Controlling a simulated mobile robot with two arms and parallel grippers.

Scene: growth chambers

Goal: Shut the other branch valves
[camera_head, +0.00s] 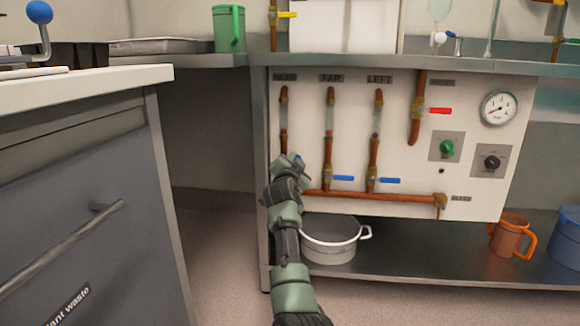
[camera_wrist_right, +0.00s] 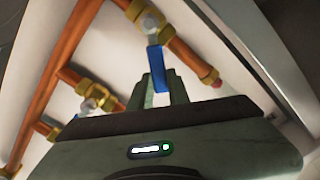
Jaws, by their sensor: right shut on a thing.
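Three upright copper branch pipes stand on a white panel (camera_head: 420,165). The middle branch valve, under FAR, has a blue handle (camera_head: 343,178) lying level across its pipe. The branch valve under LEFT has a blue handle (camera_head: 386,180), also level. My right gripper (camera_head: 290,162) is at the leftmost branch and hides most of its valve; a bit of blue shows there. In the wrist view my right gripper (camera_wrist_right: 160,88) is shut on that valve's blue handle (camera_wrist_right: 155,57), which slants to its pipe (camera_wrist_right: 190,55). My left gripper is out of view.
A red-handled valve (camera_head: 440,111), a gauge (camera_head: 499,108) and two knobs, green (camera_head: 447,147) and black (camera_head: 491,162), sit at the panel's right. A white pot (camera_head: 331,248) stands on the lower shelf. A grey cabinet (camera_head: 90,210) is at left.

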